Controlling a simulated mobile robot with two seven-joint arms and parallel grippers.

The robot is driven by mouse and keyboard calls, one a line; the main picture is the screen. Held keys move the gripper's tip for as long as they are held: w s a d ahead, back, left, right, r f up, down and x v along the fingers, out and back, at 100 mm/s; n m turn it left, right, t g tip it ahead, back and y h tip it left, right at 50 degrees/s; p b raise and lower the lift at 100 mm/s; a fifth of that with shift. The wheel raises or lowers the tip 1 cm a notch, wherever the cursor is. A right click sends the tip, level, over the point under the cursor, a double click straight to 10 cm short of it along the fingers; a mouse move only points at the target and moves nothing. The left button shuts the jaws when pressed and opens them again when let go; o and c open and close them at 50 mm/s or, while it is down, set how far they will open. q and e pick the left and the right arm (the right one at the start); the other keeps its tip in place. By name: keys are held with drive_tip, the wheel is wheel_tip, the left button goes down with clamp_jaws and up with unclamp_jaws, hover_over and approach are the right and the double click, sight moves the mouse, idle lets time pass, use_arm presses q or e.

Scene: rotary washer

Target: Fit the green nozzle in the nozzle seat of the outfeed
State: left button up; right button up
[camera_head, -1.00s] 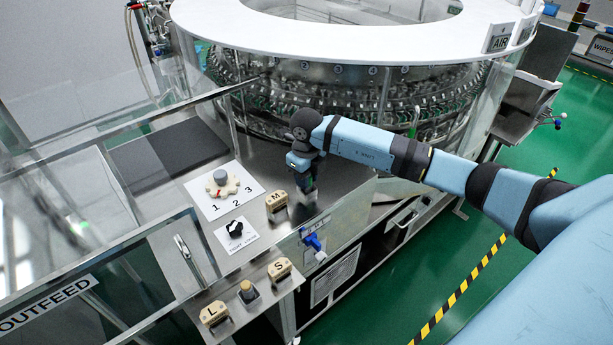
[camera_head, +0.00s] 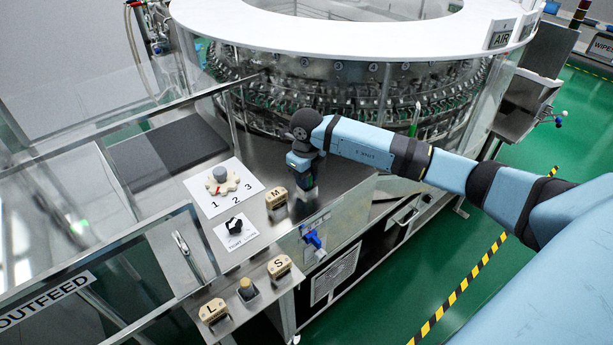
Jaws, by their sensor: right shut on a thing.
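My right gripper (camera_head: 306,190) points down over the steel deck (camera_head: 345,180) of the outfeed, just right of the block marked M (camera_head: 276,199). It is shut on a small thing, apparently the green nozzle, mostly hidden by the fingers. I cannot tell whether it touches the deck. The nozzle seat cannot be made out; the gripper may cover it. My left gripper is not in view.
Blocks marked S (camera_head: 279,266) and L (camera_head: 213,311) sit on a lower shelf. Clear guards stand at left. The round washer (camera_head: 335,95) rises behind.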

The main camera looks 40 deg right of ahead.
drive_tip(key=o, duration=1)
